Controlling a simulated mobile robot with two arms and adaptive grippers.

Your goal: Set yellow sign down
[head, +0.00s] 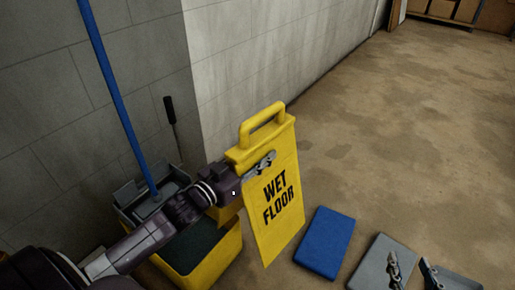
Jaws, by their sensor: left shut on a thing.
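The yellow sign (282,215) reads "WET FLOOR" and has a loop handle on top. It stands roughly upright near the middle of the head view, slightly tilted in the picture. My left gripper (262,165) is shut on the sign's upper part, just below the handle. I cannot tell whether the sign's lower edge touches the floor. My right gripper (411,264) is at the bottom right, its two fingers apart with nothing seen between them.
A yellow mop bucket (226,262) with a grey wringer and blue-handled mop (110,75) stands left of the sign, by the wall. A blue pad (325,242) and a grey pad (367,267) lie to its right. The floor beyond is clear.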

